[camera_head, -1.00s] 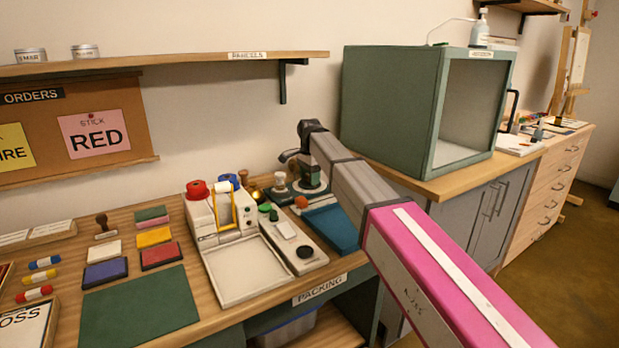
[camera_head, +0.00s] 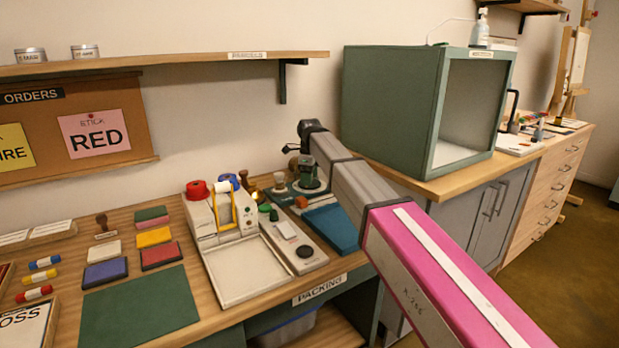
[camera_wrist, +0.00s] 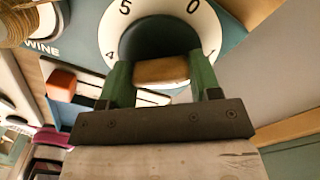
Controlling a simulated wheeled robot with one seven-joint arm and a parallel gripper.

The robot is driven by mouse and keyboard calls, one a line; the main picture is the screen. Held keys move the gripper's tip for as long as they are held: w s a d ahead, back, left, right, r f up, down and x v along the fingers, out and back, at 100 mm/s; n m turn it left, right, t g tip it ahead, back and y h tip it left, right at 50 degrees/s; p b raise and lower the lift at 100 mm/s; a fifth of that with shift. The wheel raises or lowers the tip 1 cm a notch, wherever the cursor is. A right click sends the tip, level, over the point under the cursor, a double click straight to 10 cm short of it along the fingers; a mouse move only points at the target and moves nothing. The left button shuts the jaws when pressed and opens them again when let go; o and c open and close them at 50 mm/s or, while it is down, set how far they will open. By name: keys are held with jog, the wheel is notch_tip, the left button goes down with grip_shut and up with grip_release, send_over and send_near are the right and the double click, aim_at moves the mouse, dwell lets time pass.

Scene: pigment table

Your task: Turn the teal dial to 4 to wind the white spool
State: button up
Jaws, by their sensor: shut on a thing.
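The dial has a dark teal knob (camera_wrist: 155,36) on a round white face, with 5, 0, 4 and 1 readable in the wrist view. The lower part of the face is hidden. My gripper (camera_wrist: 160,74) has its green fingers on both sides of the knob's tan wooden grip and is shut on it. In the head view my gripper (camera_head: 310,178) is over the teal base (camera_head: 279,199) at the back of the table. A small pale spool-like piece (camera_head: 280,179) stands left of it; I cannot tell for sure that it is the white spool.
A twine-coloured coil (camera_wrist: 18,22) sits beside a label reading "WINE" in the wrist view. A white tape-dispenser-like device (camera_head: 240,270), a blue pad (camera_head: 331,226) and a green mat (camera_head: 140,308) lie nearby. A large green cabinet (camera_head: 390,110) stands to the right.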

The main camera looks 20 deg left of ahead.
jog(key=shift+m, duration=1.2)
jog(key=o, duration=0.9)
jog(key=shift+r, duration=0.1)
notch_tip(320, 180, up, 9)
jog(key=shift+r, duration=0.8)
